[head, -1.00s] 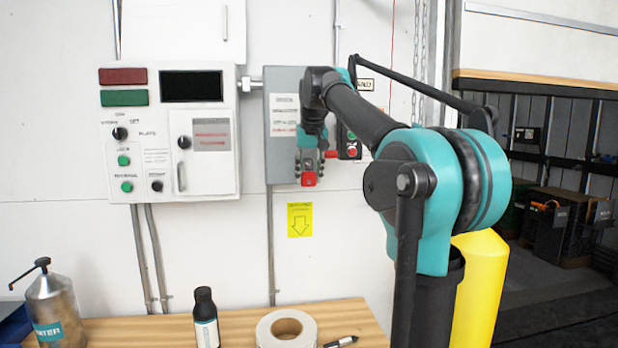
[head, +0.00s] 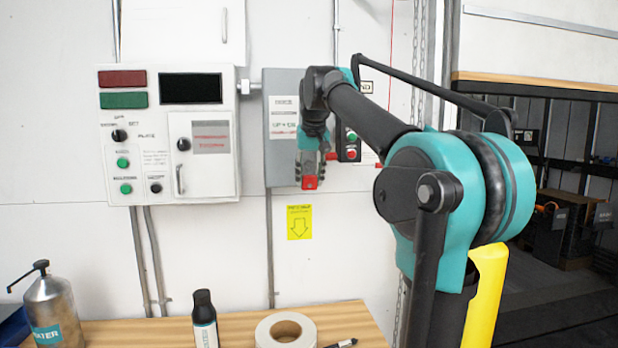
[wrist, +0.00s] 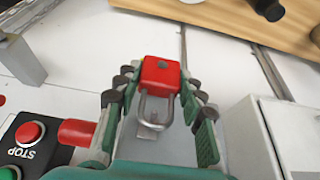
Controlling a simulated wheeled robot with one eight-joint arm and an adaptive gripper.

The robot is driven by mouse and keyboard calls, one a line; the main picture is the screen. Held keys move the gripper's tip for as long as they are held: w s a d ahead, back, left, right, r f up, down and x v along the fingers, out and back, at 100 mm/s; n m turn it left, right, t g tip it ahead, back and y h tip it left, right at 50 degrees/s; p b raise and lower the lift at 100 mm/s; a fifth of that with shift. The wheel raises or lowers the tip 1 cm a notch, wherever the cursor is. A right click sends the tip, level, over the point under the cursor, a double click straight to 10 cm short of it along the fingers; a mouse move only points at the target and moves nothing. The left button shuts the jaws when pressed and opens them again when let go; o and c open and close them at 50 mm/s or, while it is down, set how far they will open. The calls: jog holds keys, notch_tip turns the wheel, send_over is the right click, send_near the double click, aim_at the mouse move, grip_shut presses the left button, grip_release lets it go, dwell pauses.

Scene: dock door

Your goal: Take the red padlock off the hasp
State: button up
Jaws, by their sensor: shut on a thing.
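The red padlock (wrist: 161,76) sits between the fingertips of my gripper (wrist: 162,88) in the wrist view. Its steel shackle (wrist: 143,108) points back toward the palm, over a small metal hasp plate (wrist: 148,131). I cannot tell whether the shackle still passes through the hasp. In the head view the padlock (head: 310,183) shows at the lower end of my gripper (head: 311,170), in front of the lower right of the grey switch box (head: 280,170). My gripper is shut on the padlock and hides the hasp there.
A red lever (wrist: 77,132) and a STOP button (wrist: 29,132) are close beside my gripper. The white control panel (head: 215,188) is left of the switch box. Below, a wooden bench (head: 245,320) holds a dark bottle (head: 204,320), a tape roll (head: 286,323) and a pump dispenser (head: 52,305).

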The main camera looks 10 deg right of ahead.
jog(key=s, duration=1.1)
jog(key=shift+s, duration=0.25)
dwell(1.3)
jog(key=shift+w, duration=0.1)
